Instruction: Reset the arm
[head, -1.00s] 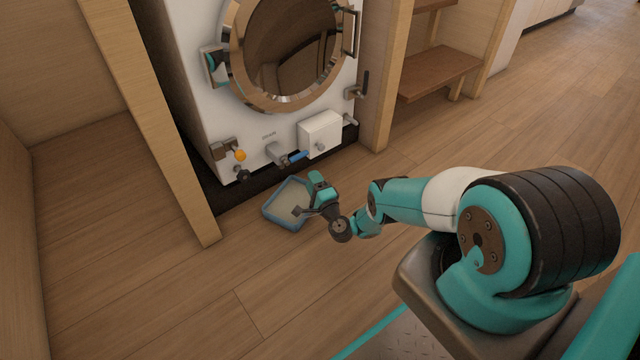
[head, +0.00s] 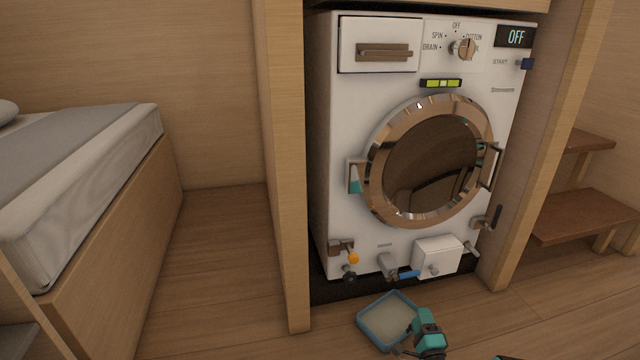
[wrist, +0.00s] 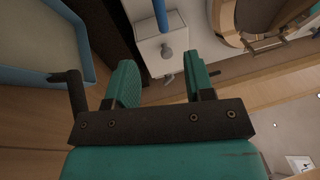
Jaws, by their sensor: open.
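My gripper (wrist: 160,85) is open and empty in the wrist view, its two teal fingers apart. In the head view my gripper (head: 428,330) is at the bottom edge, just right of a blue-rimmed tray (head: 363,326) on the floor. The tray also shows at the upper left of the wrist view (wrist: 72,18). The washing machine (head: 330,130) stands behind it, its round door (head: 430,160) closed. Most of my arm is out of the head view.
A drain spout with a blue handle (head: 408,275) and a white box (head: 437,255) stick out low on the machine's front. Wooden posts (head: 283,160) flank it. A bed (head: 90,190) is at left, wooden shelves (head: 580,215) at right.

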